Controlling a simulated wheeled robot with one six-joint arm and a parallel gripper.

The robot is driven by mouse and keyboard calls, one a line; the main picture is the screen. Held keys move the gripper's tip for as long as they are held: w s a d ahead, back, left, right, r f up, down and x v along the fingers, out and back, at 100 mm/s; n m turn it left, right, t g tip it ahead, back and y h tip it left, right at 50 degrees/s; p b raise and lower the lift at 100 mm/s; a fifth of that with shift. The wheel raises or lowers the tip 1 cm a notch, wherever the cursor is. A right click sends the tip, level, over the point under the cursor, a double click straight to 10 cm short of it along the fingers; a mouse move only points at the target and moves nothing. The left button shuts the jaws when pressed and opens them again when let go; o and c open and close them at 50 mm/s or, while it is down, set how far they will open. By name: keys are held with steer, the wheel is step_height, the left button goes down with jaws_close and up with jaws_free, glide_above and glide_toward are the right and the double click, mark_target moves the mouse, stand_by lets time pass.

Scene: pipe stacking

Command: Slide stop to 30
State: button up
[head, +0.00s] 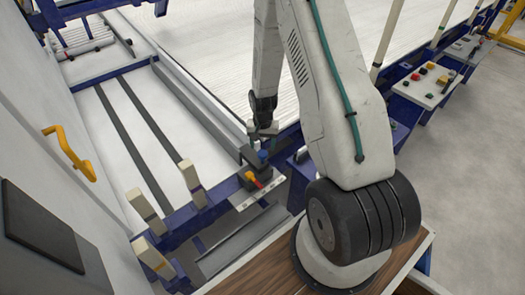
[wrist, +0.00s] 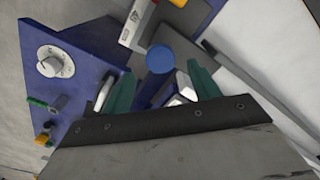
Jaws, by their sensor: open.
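The stop (head: 255,166) is a dark block with a blue knob on top and an orange-red part in front. It sits at a pale scale strip (head: 258,192) on the blue frame. My gripper (head: 262,131) is just above the stop in the head view. In the wrist view its two green fingers (wrist: 160,70) are open, with the round blue knob (wrist: 160,59) showing between them. The knob looks apart from both fingers. The scale strip (wrist: 134,24) shows at the top there; its numbers are too small to read.
A blue panel (wrist: 85,80) with a white dial (wrist: 52,62) and small coloured controls is left in the wrist view. Pale posts (head: 193,184) stand left of the stop. A yellow handle (head: 68,152) is on the left wall. Open floor (head: 455,200) lies right.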

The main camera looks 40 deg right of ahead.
mark_target(262, 153)
steer(key=shift+f, duration=2.1)
